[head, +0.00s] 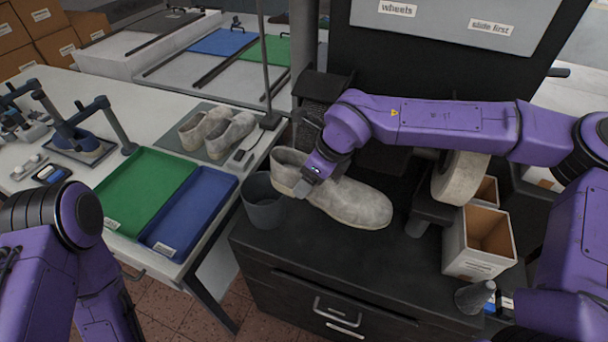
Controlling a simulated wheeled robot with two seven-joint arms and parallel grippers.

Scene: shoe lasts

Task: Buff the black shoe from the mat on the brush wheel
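A pale grey shoe (350,201) is at the left part of the dark bench, its toe to the right and its heel by a grey bin; it does not look black. My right gripper (308,184) is at its ankle opening and appears shut on the collar; the fingertips are partly hidden. The shoe looks raised above the bench top. A dark bristly wheel (313,116), seemingly the brush wheel, is behind the shoe, partly covered by my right arm. A pair of grey-beige shoes (217,131) stands on the grey mat (188,146). My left gripper is out of view.
The grey bin (264,201) stands close to the shoe's heel. A pale wheel (461,179) and an open box (479,243) are on the right. Green (146,189) and blue (190,212) trays lie on the white table.

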